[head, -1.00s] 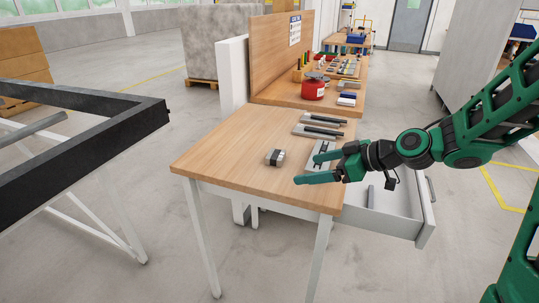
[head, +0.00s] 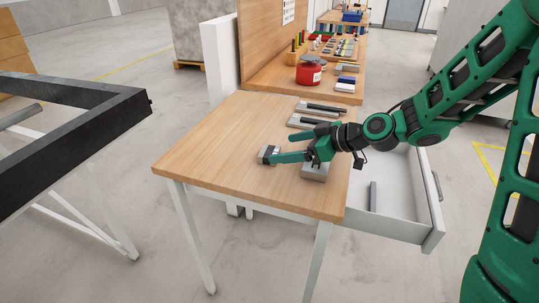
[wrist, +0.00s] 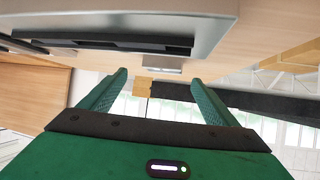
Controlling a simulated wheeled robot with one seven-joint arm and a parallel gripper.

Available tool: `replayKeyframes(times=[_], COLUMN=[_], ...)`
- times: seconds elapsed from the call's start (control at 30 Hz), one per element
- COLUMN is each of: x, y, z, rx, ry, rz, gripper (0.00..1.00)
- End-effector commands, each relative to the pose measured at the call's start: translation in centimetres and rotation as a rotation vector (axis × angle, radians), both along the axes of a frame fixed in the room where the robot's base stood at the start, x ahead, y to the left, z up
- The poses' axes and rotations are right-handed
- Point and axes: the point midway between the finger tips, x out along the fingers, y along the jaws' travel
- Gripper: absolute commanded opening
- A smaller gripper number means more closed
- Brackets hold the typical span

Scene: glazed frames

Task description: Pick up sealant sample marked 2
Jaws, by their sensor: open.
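Several grey sample blocks lie on the wooden table; no number on them is legible, so I cannot tell which is marked 2. Two blocks with dark strips, a far one (head: 318,108) and a nearer one (head: 303,122), lie behind my gripper (head: 282,148). Another grey block (head: 314,173) lies partly hidden under my gripper. A small grey-and-dark block (head: 265,155) sits by the tip of the nearer finger; contact is unclear. My gripper is open and empty. In the wrist view, a large grey block (wrist: 215,22) with a dark groove crosses the top, above the spread fingers (wrist: 158,85).
A red canister (head: 309,74) and more small items stand on the bench behind. An open drawer (head: 405,215) juts out at the right, under the table (head: 215,150). A black frame (head: 70,140) stands at left. The table's left side is bare.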

Motion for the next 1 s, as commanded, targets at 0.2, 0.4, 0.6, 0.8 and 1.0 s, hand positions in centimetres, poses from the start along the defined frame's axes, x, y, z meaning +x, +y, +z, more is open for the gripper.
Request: replayKeyframes(times=[0.2,0.4,0.6,0.8,1.0], x=[0.4,1.2,1.7,1.7,1.7], y=[1.5,3.6,4.3,4.3,4.3], z=[-1.2,-2.7,-3.2,-3.2,-3.2], rx=[-0.001,0.001,-0.001,-0.001,-0.001], ry=[0.003,0.001,0.000,0.000,0.000], rz=[0.004,0.004,0.001,0.001,0.001], gripper=[0.83,0.83,0.83,0.76,0.37])
